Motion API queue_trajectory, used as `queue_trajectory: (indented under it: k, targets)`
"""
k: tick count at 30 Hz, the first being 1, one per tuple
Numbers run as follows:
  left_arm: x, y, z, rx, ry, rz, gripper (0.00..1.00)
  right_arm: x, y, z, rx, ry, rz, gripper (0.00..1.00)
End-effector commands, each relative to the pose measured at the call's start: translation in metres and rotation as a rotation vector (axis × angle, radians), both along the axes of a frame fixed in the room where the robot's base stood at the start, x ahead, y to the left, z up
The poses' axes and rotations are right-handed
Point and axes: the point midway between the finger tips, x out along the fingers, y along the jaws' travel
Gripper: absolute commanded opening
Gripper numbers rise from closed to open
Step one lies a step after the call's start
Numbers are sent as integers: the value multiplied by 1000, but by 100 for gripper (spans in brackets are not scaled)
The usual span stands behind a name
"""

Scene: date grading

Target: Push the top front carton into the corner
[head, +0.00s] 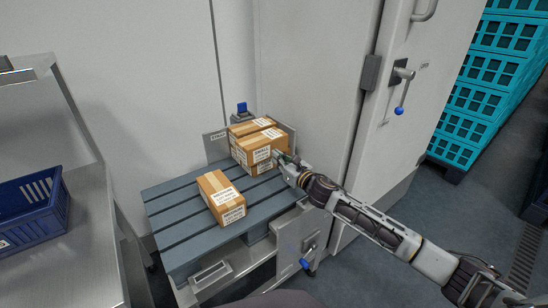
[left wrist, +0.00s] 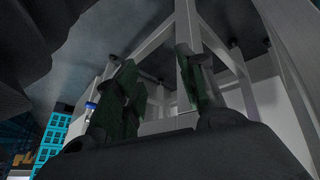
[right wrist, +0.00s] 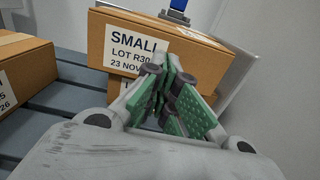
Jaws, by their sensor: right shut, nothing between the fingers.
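The top front carton (head: 250,148), brown with white labels, sits on the stack at the back right of the blue slatted pallet (head: 171,227). In the right wrist view this carton (right wrist: 185,60) shows a label reading SMALL. Another carton top (head: 252,127) shows right behind it, and a lower carton (right wrist: 98,92) shows partly beneath it. My right gripper (head: 283,163) is shut and empty, its tips close to the carton's labelled face; whether they touch I cannot tell. My left gripper (left wrist: 160,85) has its fingers apart with nothing between them.
A single carton (head: 217,190) lies nearer the pallet's front. Upright metal plates (head: 216,146) stand around the back corner. A blue crate (head: 30,212) is on the steel bench at left. A white door (head: 415,90) with a lever is to the right.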

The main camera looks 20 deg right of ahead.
Motion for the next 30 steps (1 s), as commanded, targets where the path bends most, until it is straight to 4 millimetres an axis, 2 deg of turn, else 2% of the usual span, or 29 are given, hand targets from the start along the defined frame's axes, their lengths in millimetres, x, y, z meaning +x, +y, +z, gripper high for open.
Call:
queue_trajectory:
  k: [6,14,30]
  targets:
    - [0,-2,-8,-15,-12,5,40,14,5,0,0,-1,0,0]
    - [-6,-3,-22,-20,-3,8,40,22,8,0,-1,1,0,0]
    - [-1,-2,-14,-17,-12,8,40,26,9,0,0,1,-1,0]
